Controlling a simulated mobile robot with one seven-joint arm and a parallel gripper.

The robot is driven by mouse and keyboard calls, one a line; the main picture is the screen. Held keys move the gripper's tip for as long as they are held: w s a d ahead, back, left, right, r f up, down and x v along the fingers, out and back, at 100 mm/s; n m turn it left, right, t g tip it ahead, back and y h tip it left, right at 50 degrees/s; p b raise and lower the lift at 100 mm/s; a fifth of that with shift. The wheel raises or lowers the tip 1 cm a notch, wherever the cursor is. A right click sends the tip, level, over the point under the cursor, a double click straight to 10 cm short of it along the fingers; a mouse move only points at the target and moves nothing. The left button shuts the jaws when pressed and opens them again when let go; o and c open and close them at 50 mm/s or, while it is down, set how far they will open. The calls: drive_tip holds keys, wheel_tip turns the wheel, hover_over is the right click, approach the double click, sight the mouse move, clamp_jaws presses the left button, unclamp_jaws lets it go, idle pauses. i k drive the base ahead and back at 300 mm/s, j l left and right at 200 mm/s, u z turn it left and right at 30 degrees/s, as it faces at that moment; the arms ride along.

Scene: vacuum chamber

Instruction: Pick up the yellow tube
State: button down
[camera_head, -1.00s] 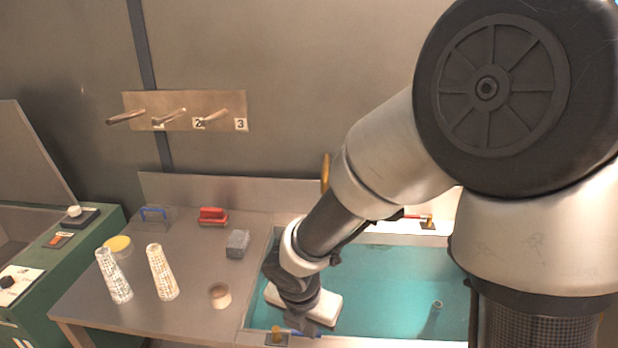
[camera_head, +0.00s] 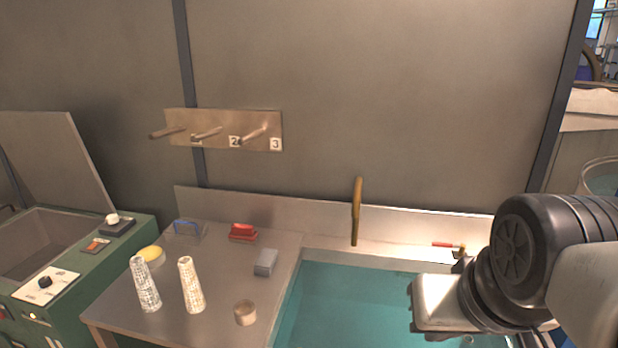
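A brass-yellow upright tube (camera_head: 356,212) stands at the back edge of the blue-green basin, against the low back wall. It is the only yellow tube-like thing I can make out. My gripper (camera_head: 440,332) is at the lower right over the basin, to the right of the tube and apart from it. Its pale hand body shows, but its fingers are mostly hidden or too small to tell whether they are open. I see nothing held in it.
The basin (camera_head: 325,290) fills the lower middle. A grey table (camera_head: 215,270) on the left holds two white mesh cones (camera_head: 192,285), a yellow-topped round container (camera_head: 150,256), a grey block (camera_head: 265,262), a small round cup (camera_head: 245,313), and red (camera_head: 243,232) and blue (camera_head: 187,228) handled items.

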sight(195, 303)
drive_tip(key=j+u, duration=0.1)
drive_tip(key=u, duration=0.35)
drive_tip(key=j+u, duration=0.1)
drive_tip(key=u, duration=0.75)
drive_tip(key=i+j+z, duration=0.15)
drive_tip(key=j, duration=0.2)
drive_tip(key=i+j+z, duration=0.15)
drive_tip(key=j, duration=0.25)
drive_tip(key=i+j+z, duration=0.15)
drive_tip(key=j, duration=0.25)
drive_tip(key=j+z, duration=0.15)
drive_tip(key=j, duration=0.25)
drive_tip(key=i+j+z, duration=0.2)
drive_tip(key=i+j, duration=0.15)
drive_tip(key=i+j+z, duration=0.2)
drive_tip(key=j, duration=0.4)
drive_tip(key=i, duration=0.1)
